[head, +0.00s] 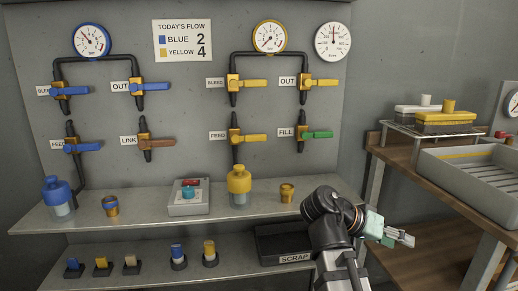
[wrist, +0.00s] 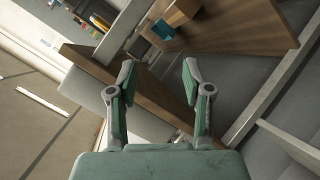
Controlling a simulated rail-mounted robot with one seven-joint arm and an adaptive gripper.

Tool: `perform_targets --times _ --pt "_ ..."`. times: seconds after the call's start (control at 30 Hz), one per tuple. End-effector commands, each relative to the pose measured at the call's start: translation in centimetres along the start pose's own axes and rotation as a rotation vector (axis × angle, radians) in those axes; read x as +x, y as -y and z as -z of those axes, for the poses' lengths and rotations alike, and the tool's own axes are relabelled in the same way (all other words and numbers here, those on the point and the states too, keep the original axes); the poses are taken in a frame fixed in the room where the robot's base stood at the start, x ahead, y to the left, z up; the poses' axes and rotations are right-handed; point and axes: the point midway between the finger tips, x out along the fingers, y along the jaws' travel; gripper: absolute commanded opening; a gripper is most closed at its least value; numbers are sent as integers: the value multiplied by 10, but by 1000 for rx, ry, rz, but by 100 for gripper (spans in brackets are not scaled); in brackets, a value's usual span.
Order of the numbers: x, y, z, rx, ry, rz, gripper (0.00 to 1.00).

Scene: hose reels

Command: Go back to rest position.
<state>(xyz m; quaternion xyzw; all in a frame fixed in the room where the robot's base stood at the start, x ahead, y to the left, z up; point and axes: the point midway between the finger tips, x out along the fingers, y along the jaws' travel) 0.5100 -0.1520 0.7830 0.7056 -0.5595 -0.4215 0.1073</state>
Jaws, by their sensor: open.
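My gripper (head: 402,239) is at the right of the shelf front in the head view, raised at the end of my folded arm and pointing right. In the wrist view my gripper (wrist: 158,100) shows two grey-green fingers spread apart with nothing between them. It is open and empty. It touches nothing that I can see. Beyond the fingers in the wrist view are a brown wooden surface (wrist: 235,35) and the grey floor.
A shelf (head: 150,202) below the valve panel holds a blue bottle (head: 58,195), a yellow bottle (head: 239,186), cups and a button box (head: 188,198). The scrap bin (head: 272,246) stands left of my arm. A wooden bench (head: 432,188) with a grey tray (head: 470,173) stands at right.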

Motion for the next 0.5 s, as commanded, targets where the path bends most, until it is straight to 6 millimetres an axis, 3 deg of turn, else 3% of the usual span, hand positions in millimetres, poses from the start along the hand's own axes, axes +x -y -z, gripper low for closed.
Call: perform_targets --times 0.03,0.2,0.5 --pt "17 -12 -11 -1 32 -35 50" --pt "61 -44 -37 17 124 -131 50" --pt "107 -78 -61 53 211 -222 50"
